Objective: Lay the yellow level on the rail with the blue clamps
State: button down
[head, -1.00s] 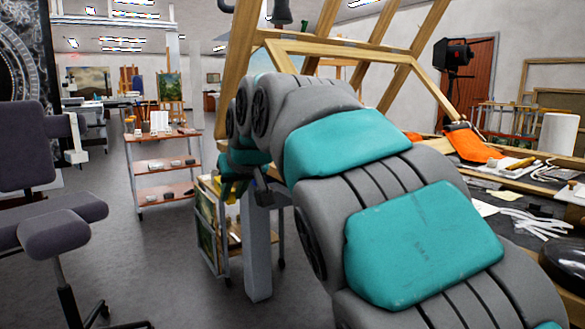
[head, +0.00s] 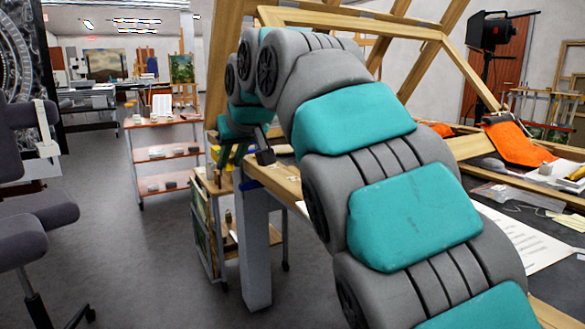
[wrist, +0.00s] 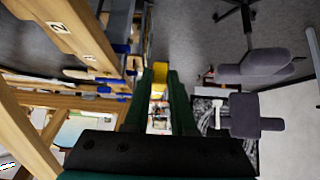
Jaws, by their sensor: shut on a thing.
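My gripper (wrist: 161,105) is shut on the yellow level (wrist: 160,74), whose end shows between the green fingertips in the wrist view. Most of the level is hidden by the fingers. In the head view my gripper (head: 226,158) hangs at the far end of my arm, with a bit of yellow beside it. Wooden rails with blue clamps (wrist: 122,48) lie to the left of my gripper in the wrist view, apart from the level. I cannot tell which rail is the one meant. Blue clamps are not clear in the head view.
A wooden frame (head: 350,30) rises behind my arm. A cluttered workbench with an orange cloth (head: 518,140) is on the right. A grey chair (head: 30,215) stands at left, a shelf cart (head: 165,155) further back. The floor (head: 130,255) between them is clear.

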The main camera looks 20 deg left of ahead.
jog(key=w+d, duration=0.2)
jog(key=w, duration=0.1)
jog(key=w+d+f, duration=0.1)
jog(key=w+d, duration=0.5)
jog(key=w, duration=0.1)
jog(key=shift+f, duration=0.15)
jog(key=shift+w+d, duration=0.6)
jog(key=shift+w, duration=0.05)
jog(key=shift+w+d+f, duration=0.2)
jog(key=shift+f, duration=0.05)
jog(key=shift+f+b, duration=1.2)
jog(key=shift+f, duration=0.35)
jog(key=shift+f, duration=0.15)
jog(key=c, duration=0.7)
grip_release()
jog(key=shift+c, duration=0.2)
